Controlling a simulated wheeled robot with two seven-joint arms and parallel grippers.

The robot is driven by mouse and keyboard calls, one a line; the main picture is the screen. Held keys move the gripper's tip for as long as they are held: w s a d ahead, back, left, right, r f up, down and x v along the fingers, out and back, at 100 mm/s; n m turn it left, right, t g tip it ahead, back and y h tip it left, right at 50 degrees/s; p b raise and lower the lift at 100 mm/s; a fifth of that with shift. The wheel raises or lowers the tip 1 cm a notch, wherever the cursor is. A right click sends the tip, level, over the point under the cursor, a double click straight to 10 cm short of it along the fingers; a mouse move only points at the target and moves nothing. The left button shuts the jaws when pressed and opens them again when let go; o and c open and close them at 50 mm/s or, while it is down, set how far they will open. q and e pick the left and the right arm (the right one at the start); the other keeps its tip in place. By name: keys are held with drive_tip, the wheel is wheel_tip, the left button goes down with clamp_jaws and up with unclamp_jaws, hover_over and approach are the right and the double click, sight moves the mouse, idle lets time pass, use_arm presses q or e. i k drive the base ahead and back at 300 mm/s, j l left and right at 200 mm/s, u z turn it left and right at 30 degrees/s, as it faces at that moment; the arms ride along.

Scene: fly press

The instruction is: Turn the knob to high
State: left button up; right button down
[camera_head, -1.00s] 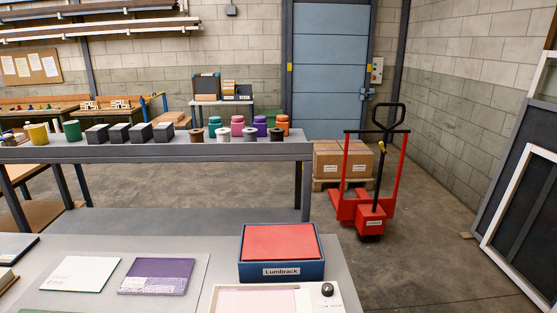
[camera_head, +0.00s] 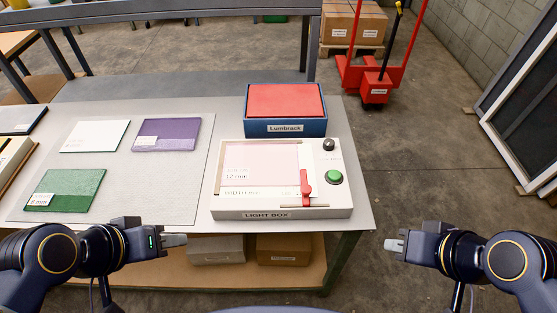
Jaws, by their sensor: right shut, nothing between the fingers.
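The light box (camera_head: 232,212) is a white panel near the right end of the table. A small black knob (camera_head: 329,144) sits at its top right corner, with small lettering below it that I cannot read. A green round button (camera_head: 333,177) is below the knob, and a red lever (camera_head: 306,188) is left of the button. My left gripper (camera_head: 180,240) is in front of the table's near edge, left of the box, touching nothing; its finger gap cannot be made out. My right gripper (camera_head: 393,245) is shut and empty, right of the table and well away from the knob.
A blue box with a red top (camera_head: 285,103), labelled Lumbrack, stands right behind the light box. White (camera_head: 96,135), purple (camera_head: 166,134) and green (camera_head: 66,190) flat pieces lie on a grey mat to the left. Open floor lies right of the table.

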sight(329, 144)
drive_tip(key=i+l+u, duration=0.1)
drive_tip(key=u, duration=0.25)
drive_tip(key=i+l+u, duration=0.1)
drive_tip(key=u, duration=0.25)
drive_tip(key=l+u, duration=0.2)
drive_tip(key=u, duration=0.15)
drive_tip(key=i, duration=0.05)
